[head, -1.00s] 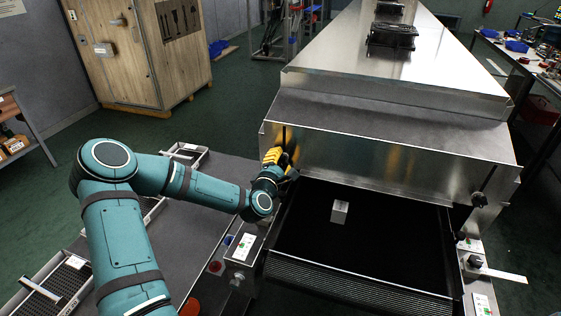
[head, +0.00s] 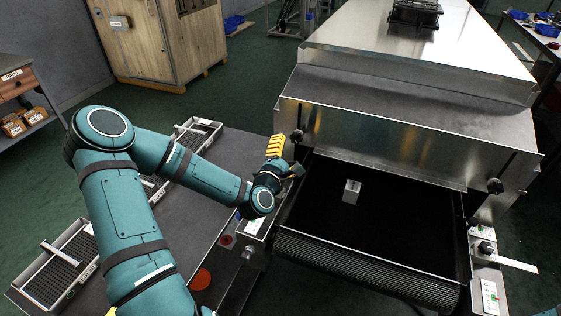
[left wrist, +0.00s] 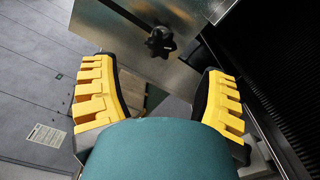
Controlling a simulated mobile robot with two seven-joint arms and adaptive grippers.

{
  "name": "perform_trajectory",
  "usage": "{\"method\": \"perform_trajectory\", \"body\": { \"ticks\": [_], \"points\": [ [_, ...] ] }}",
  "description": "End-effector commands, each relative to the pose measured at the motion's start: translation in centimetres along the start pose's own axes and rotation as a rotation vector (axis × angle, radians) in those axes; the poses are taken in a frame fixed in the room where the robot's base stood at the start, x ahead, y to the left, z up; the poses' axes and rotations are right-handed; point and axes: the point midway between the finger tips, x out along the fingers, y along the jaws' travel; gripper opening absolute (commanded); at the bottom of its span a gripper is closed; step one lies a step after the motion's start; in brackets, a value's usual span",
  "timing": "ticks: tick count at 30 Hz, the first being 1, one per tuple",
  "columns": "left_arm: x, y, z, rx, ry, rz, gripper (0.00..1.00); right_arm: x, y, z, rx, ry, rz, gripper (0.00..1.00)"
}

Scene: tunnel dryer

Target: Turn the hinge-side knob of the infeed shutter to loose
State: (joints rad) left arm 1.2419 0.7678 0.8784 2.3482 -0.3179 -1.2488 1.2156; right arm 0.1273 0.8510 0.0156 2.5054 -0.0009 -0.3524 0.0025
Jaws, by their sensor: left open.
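The infeed shutter (head: 400,139) is a bare metal panel across the dryer mouth, with a black knob near each end. The left knob (head: 297,136) sits in a vertical slot; it shows as a black lobed knob in the left wrist view (left wrist: 160,41). The right knob (head: 494,186) is at the far end. Which end is hinged I cannot tell. My left gripper (head: 284,160) is open and empty, with yellow-padded fingers, just left of and below the left knob. In the left wrist view the knob lies beyond the gap between the fingertips (left wrist: 160,80), untouched. My right gripper is not seen.
A small metal block (head: 351,191) sits on the dark belt (head: 400,235) below the shutter. A grey table (head: 205,215) with mesh trays (head: 67,265) lies under my left arm. A control panel with a lever (head: 515,264) is at right. A wooden cabinet (head: 165,45) stands behind.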

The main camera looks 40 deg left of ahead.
Motion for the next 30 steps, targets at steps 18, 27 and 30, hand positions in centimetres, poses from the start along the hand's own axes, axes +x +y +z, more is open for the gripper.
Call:
{"method": "perform_trajectory", "body": {
  "ticks": [18,27,30],
  "points": [
    [-5.0,0.0,0.0,-0.001,0.001,0.001,0.73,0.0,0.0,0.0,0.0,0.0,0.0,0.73],
    [-5.0,0.0,0.0,-0.001,0.0,0.0,0.73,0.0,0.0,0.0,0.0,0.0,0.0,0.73],
    [-5.0,0.0,0.0,-0.001,0.001,0.0,0.73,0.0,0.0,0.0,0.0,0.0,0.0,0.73]
  ]
}}
